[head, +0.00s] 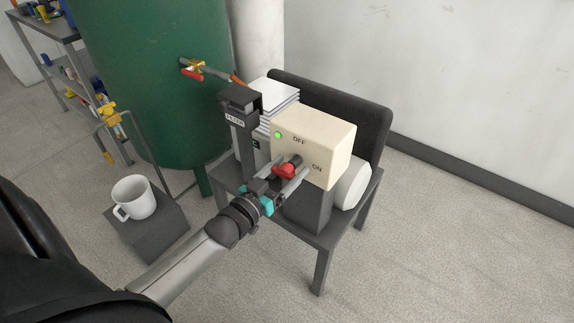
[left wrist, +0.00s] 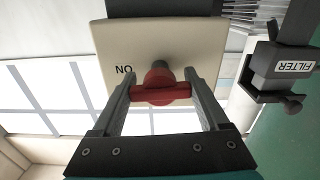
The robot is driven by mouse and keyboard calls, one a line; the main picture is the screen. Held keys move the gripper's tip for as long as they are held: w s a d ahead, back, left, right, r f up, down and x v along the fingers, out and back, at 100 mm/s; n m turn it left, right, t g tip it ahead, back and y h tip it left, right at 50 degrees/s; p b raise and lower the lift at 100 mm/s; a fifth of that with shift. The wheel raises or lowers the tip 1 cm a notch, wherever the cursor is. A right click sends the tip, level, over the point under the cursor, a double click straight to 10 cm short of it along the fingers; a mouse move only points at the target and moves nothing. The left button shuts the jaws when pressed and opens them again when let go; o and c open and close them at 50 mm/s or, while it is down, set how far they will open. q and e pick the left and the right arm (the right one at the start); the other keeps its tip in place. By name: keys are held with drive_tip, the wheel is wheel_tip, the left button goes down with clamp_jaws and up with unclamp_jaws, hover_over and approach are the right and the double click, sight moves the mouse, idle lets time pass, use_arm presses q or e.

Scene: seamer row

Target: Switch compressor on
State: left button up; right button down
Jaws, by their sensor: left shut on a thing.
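The compressor's cream switch box (head: 335,140) stands on a dark grey stand, marked OFF above and ON at the lower right. A green lamp (head: 278,135) glows on its face. The red switch knob (head: 283,171) is on the lower front of the box. My left gripper (head: 288,175) is shut on the knob, one finger on each side. In the left wrist view the red knob (left wrist: 160,88) lies across between the fingers, with the upside-down ON label to its left. The OFF label is hidden there. My right gripper is not in view.
A black filter unit (head: 240,105) stands close left of the box. A green tank (head: 160,80) with a red-handled valve (head: 192,70) is behind left. A white mug (head: 133,197) sits on a grey block (head: 150,232). The floor on the right is clear.

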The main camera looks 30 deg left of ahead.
sight(281, 175)
use_arm(q)
drive_tip(key=shift+m, duration=0.6)
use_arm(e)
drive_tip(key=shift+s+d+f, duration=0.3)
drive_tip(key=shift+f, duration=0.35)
use_arm(q)
drive_tip(key=o, duration=1.2)
drive_tip(key=shift+o, duration=0.2)
drive_tip(key=shift+s, duration=0.1)
drive_tip(key=shift+s+p, duration=0.2)
drive_tip(key=shift+p, duration=0.15)
drive_tip(key=s, duration=0.2)
drive_tip(key=s+p, duration=0.1)
drive_tip(key=s, duration=0.1)
drive_tip(key=shift+s+a, duration=0.2)
drive_tip(key=shift+s, duration=0.05)
drive_tip(key=s+p, duration=0.3)
drive_tip(key=s, duration=0.7)
drive_tip(key=shift+a, duration=0.4)
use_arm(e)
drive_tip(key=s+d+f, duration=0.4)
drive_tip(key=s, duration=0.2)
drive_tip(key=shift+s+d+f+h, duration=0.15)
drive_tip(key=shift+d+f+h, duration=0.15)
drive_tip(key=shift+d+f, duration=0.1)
